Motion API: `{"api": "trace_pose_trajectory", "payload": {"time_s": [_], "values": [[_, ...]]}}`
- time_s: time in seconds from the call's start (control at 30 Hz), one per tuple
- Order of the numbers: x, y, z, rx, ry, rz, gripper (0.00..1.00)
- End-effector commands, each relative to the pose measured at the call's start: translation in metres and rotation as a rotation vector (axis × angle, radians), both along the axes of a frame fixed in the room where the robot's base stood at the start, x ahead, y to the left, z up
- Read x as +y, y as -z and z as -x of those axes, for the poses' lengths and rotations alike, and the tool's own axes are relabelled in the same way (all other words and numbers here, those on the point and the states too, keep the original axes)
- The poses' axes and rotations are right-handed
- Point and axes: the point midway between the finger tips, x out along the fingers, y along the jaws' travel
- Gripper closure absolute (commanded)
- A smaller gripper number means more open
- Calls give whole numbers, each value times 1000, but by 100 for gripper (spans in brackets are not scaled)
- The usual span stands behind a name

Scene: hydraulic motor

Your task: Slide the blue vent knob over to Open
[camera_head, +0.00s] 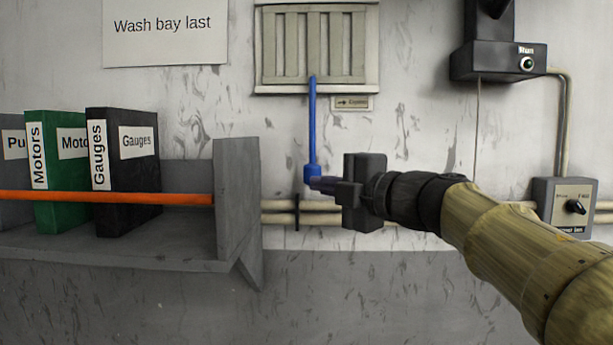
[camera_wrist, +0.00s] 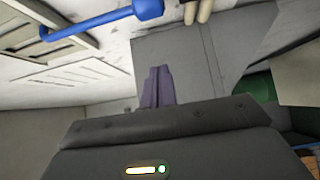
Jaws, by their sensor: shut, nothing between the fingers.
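A blue vent knob (camera_head: 312,175) hangs at the lower end of a blue rod below a slatted vent (camera_head: 368,48) on the wall. A small label with an arrow (camera_head: 352,102) sits under the vent; its word is too small to read surely. My gripper (camera_head: 322,184) is shut, with its fingertips at the right side of the knob. I cannot tell whether they touch it. In the wrist view the shut fingers (camera_wrist: 157,87) show empty, and the knob (camera_wrist: 148,9) is at the top edge, apart from them in that picture.
A grey shelf (camera_head: 237,190) with black and green binders and an orange bar (camera_head: 105,198) across its front stands to the left. Pipes (camera_head: 280,211) run along the wall behind my gripper. A switch box (camera_head: 566,208) and a dark lamp unit (camera_head: 497,61) are at the right.

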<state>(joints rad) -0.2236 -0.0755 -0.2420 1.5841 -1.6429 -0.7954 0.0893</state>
Motion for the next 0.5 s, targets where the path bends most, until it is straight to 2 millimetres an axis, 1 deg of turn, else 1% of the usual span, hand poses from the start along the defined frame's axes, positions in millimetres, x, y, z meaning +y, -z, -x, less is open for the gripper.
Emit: {"api": "trace_pose_trajectory", "payload": {"time_s": [0.13, 0.27, 0.5], "values": [[4, 0, -5, 1, -1, 0, 100], [14, -2, -15, 3, -1, -1, 100], [43, -3, -44, 4, -1, -1, 100]]}}
